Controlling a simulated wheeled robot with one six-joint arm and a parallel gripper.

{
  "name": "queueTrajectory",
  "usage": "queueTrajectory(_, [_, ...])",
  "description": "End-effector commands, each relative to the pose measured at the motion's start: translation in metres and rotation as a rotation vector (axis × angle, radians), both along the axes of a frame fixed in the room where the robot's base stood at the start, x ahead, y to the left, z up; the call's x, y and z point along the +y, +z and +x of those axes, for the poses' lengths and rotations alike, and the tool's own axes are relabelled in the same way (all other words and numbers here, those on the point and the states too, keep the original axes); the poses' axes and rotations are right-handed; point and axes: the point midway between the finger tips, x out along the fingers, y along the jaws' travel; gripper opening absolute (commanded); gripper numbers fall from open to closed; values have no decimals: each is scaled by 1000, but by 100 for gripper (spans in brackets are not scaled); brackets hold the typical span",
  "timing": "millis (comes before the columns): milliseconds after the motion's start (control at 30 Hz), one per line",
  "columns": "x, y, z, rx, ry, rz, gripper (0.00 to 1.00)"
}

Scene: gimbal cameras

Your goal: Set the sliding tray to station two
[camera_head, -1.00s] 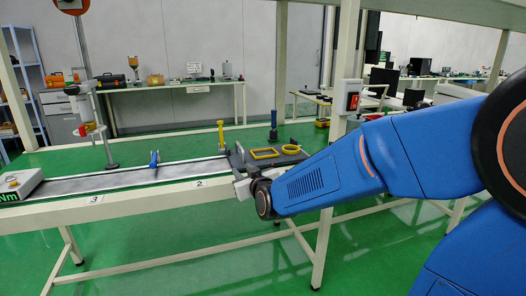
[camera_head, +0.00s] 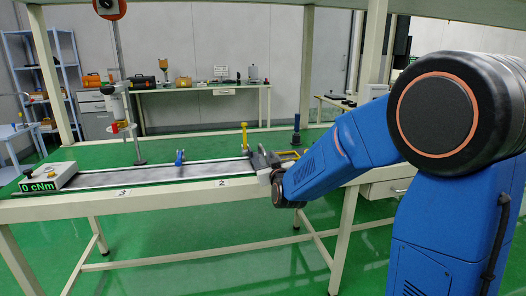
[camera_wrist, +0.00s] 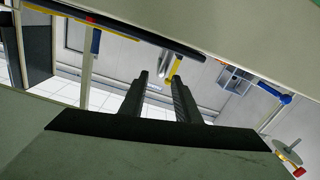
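The sliding tray (camera_head: 261,161) is dark grey, with a yellow frame (camera_head: 287,155) on top, partly hidden by my arm. It sits at the right end of the metal rail (camera_head: 140,175), right of the label "2" (camera_head: 222,183) on the bench's front edge. A yellow upright post (camera_head: 244,137) stands at its left end. My gripper (camera_head: 270,177) is at the tray's front side; contact cannot be told. In the wrist view its two dark fingers (camera_wrist: 160,77) are apart, with a pale bar (camera_wrist: 165,58) and a yellow part (camera_wrist: 175,67) showing beyond the tips.
A blue clamp-like piece (camera_head: 180,158) stands on the rail left of the tray. Label "3" (camera_head: 124,193) is further left. A box reading "0 cNm" (camera_head: 40,184) is at the rail's left end. A blue post (camera_head: 296,133) stands behind the tray.

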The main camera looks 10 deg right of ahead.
Motion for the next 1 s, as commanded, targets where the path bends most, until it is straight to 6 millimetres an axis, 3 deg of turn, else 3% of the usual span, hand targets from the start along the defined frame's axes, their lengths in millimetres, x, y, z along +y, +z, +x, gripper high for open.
queueTrajectory(200, [0,0,39,-1,0,0,29])
queueTrajectory(433, [1,0,70,0,1,-1,29])
queueTrajectory(633, [0,0,82,-1,0,-1,29])
queueTrajectory(933, [0,0,83,-1,0,0,29])
queueTrajectory(1000, [0,0,83,-1,0,0,13])
